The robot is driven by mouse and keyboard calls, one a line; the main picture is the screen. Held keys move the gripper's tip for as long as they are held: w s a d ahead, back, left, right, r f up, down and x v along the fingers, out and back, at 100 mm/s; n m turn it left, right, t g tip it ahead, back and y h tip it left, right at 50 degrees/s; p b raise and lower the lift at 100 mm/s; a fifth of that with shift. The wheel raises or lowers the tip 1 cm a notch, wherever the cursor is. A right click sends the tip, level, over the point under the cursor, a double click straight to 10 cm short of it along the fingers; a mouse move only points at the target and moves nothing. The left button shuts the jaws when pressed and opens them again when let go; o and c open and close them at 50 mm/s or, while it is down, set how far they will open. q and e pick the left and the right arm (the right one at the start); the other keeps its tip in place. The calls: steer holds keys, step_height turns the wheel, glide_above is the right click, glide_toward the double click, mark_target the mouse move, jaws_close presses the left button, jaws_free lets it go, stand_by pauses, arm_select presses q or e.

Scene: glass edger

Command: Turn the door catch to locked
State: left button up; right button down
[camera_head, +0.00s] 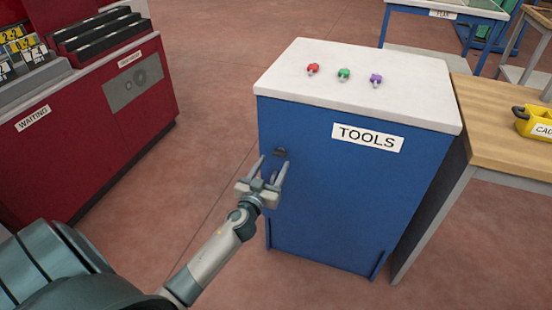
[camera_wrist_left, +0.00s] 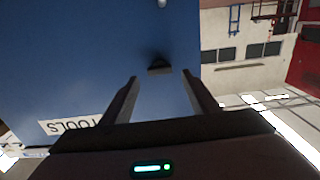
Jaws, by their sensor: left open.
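The blue TOOLS cabinet (camera_head: 330,195) has a small dark door catch (camera_head: 280,152) near the upper left of its front. My left gripper (camera_head: 274,164) is in front of the cabinet, just below the catch in the head view, with its two fingers apart and nothing between them. In the left wrist view the catch (camera_wrist_left: 159,68) lies beyond and between the open fingertips (camera_wrist_left: 159,77), seemingly with a gap. The catch's exact angle is too small to tell. My right gripper is not in view.
Red, green and purple small items (camera_head: 344,75) sit on the cabinet's white top. A red WAITING cabinet (camera_head: 90,130) stands at the left. A wooden table (camera_head: 500,120) with a yellow caddy (camera_head: 536,122) adjoins at the right. The floor between the cabinets is clear.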

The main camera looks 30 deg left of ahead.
mark_target(278, 155)
arm_select(q)
steer(key=shift+x, duration=1.15)
steer(key=shift+w+a, duration=0.1)
steer(key=shift+w, duration=0.45)
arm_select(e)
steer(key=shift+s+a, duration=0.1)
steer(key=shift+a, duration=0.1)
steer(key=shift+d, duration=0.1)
arm_select(q)
steer(key=c, duration=1)
steer(key=shift+c, duration=0.3)
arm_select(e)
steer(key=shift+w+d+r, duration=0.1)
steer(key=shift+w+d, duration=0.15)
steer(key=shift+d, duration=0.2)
